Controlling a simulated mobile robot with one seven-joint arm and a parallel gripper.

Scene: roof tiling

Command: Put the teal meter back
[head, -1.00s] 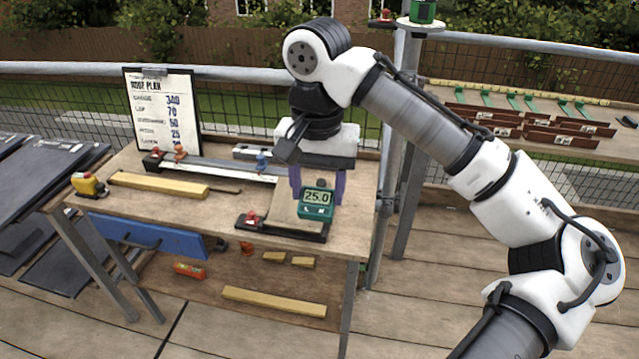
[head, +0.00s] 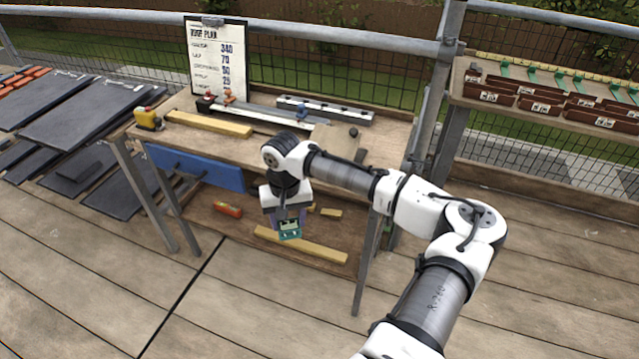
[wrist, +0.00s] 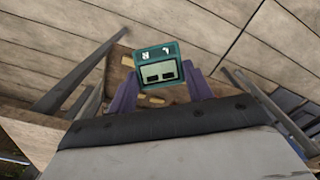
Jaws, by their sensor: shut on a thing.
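The teal meter (head: 289,228) is a small block with a grey display. My gripper (head: 288,218) is shut on it and holds it in front of the workbench, below the level of its top. In the wrist view the teal meter (wrist: 160,66) sits between the two purple fingers of my gripper (wrist: 162,88). Its display faces the camera, but the reading cannot be made out. The workbench (head: 225,146) has a wooden top and a lower shelf. My arm hides part of the bench's right side.
On the bench top are a yellow tool (head: 147,119), a wooden batten (head: 208,124) and a clipboard plan (head: 217,62). The lower shelf holds a red-orange level (head: 228,209) and a long batten (head: 300,245). Slates (head: 85,112) lie left. Brown trays (head: 540,104) stand right.

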